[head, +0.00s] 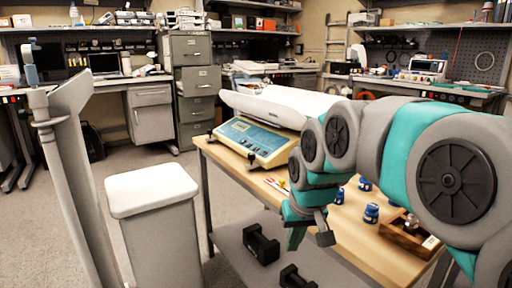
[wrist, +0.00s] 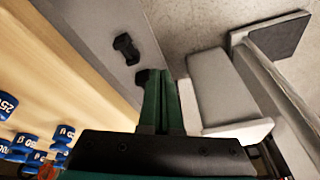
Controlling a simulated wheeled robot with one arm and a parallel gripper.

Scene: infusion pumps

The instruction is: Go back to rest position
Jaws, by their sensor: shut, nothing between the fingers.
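My gripper (head: 308,232) is in the air beside the front edge of the wooden table (head: 345,235) in the head view. In the wrist view its two green fingers (wrist: 168,103) lie together, with nothing between them. My grey and teal arm reaches in from the right and hides part of the table. An infusion pump or scale with a blue panel (head: 250,136) and a long white tray on top stands at the table's far left end, apart from my gripper.
Blue weights (head: 371,213) and a wooden box (head: 408,238) lie on the table; several weights show in the wrist view (wrist: 22,140). Black dumbbells (head: 261,244) rest on the lower shelf. A white bin (head: 155,215) and a grey post (head: 80,180) stand left. Floor beyond is open.

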